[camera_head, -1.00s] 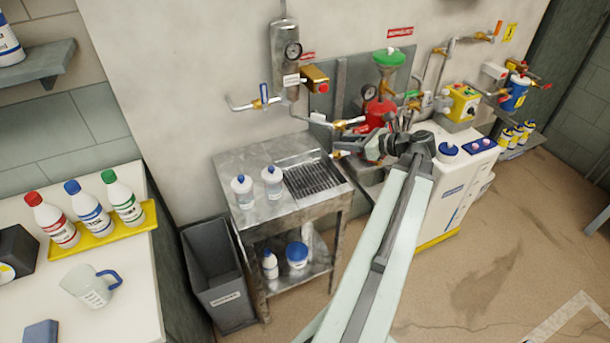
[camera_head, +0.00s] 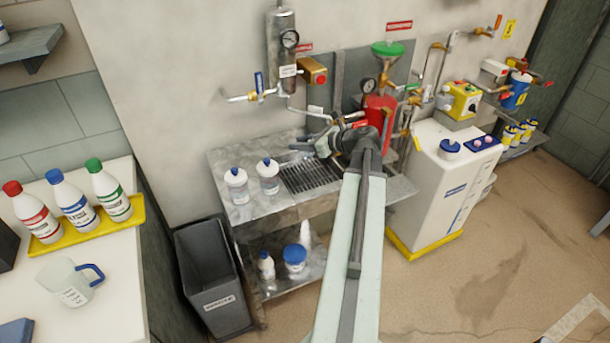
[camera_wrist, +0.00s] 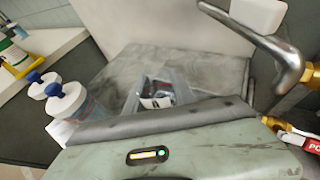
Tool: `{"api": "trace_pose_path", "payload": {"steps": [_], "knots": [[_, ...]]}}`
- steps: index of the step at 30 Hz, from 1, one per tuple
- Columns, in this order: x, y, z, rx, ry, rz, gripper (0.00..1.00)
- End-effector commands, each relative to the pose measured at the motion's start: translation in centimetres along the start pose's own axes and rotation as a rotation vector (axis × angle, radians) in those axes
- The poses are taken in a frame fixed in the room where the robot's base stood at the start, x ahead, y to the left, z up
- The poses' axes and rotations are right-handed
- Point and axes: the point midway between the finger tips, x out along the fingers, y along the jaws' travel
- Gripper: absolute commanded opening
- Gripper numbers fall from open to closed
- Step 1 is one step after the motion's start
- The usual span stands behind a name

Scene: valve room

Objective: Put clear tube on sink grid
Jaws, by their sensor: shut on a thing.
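My gripper (camera_head: 308,146) is above the back part of the sink grid (camera_head: 308,181), a dark slatted panel set in the metal bench. The gripper is small and partly hidden by my wrist in the head view. In the wrist view a small, pale see-through thing (camera_wrist: 157,92) shows beyond my grey wrist housing, with dark and red patches in it; it looks like the clear tube, held in my shut jaws. I cannot make out the tube in the head view. The gap between it and the grid is unclear.
Two white bottles with blue caps (camera_head: 236,186) (camera_head: 268,177) stand on the bench left of the grid. A steel cylinder (camera_head: 283,50), pipes and a red vessel (camera_head: 379,118) are behind. A grey bin (camera_head: 214,280) stands at left, a white cabinet (camera_head: 443,185) at right.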

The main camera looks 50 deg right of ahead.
Motion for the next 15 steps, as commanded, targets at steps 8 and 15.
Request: {"api": "trace_pose_path", "payload": {"steps": [8,15], "knots": [[2.0,0.0,-5.0,0.0,0.0,0.0,0.0],[2.7,-0.1,-6.7,0.0,0.0,-0.001,0.0]]}}
